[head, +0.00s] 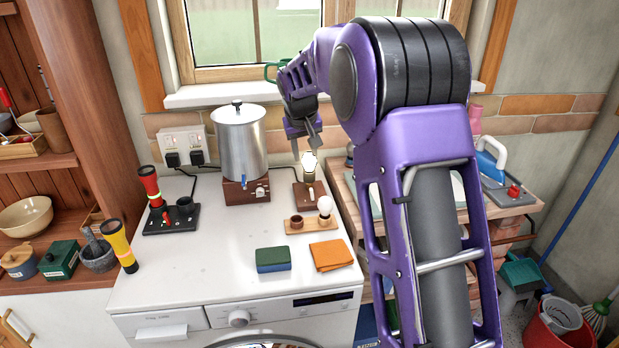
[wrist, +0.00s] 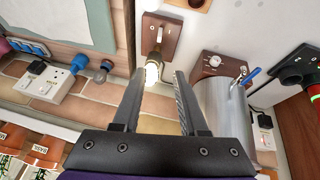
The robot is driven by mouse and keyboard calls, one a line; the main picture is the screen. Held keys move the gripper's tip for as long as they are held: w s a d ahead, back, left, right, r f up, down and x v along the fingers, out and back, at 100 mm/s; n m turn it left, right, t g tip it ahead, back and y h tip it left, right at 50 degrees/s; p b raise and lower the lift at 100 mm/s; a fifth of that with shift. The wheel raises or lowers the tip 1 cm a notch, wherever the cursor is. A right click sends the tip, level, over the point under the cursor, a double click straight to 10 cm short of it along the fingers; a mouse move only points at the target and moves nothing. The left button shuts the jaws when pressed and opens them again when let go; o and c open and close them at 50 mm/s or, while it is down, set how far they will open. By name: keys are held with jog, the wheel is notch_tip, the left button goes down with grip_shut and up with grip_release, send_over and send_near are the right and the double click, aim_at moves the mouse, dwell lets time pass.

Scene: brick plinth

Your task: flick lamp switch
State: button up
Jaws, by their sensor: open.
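The lamp is a bulb (head: 309,162) on a dark wooden base (head: 309,196) at the back right of the white counter. The bulb looks bright and lit in both views. In the wrist view the bulb (wrist: 152,73) appears between my fingertips, with the base (wrist: 174,33) beyond. A small pale lever, seemingly the switch (wrist: 159,36), sits on the base; its exact position is hard to read. My gripper (head: 305,140) is open and just above the bulb in the head view; its fingers also show in the wrist view (wrist: 159,73). I cannot tell whether they touch the bulb.
A metal urn (head: 239,143) on a wooden stand is left of the lamp. A wooden holder (head: 311,224) with a white bulb stands in front. The window wall is close behind.

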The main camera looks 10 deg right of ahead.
send_near(311, 189)
jog(key=shift+m+g, duration=0.3)
jog(key=x, duration=1)
jog(key=shift+w+f, duration=0.15)
jog(key=shift+w, duration=0.1)
grip_shut()
